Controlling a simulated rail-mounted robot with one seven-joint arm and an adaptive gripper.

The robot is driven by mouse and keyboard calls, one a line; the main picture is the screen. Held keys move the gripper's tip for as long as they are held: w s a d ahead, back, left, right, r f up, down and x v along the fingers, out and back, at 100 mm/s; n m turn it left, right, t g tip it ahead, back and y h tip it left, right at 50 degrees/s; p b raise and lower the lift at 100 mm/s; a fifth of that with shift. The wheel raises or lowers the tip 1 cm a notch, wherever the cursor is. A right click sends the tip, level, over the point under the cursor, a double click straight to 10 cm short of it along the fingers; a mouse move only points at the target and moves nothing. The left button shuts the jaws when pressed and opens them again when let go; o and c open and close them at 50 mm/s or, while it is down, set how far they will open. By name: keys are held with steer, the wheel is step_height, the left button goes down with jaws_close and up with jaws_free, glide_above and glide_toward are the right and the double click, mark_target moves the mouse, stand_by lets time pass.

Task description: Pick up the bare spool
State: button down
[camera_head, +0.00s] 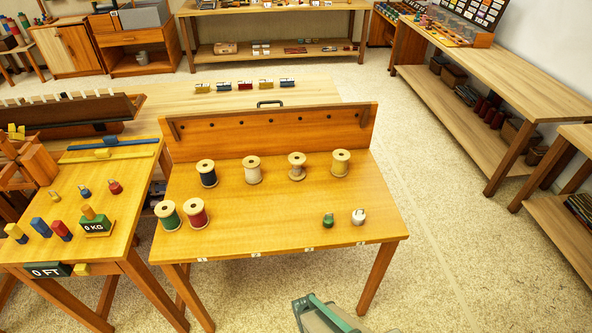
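Several wooden spools stand upright on the orange wooden table in the middle. The spool in the back row, second from right (297,169), has a narrow wood-coloured core between its flanges and looks bare. To its left stand a cream-wound spool (252,172) and a dark navy-wound spool (208,175). To its right is a tan-wound spool (340,164). A green-wound spool (168,216) and a red-wound spool (196,214) stand at the front left.
The table (270,215) has a raised back board (275,130) close behind the back row. A small green item (328,221) and a small white one (358,217) stand at the front right. A grey-green object (325,315) shows at the bottom edge. The table's middle is clear.

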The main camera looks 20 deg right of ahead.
steer(key=c, duration=1.9)
jaws_free()
steer(key=o, duration=1.3)
steer(key=shift+c, duration=0.2)
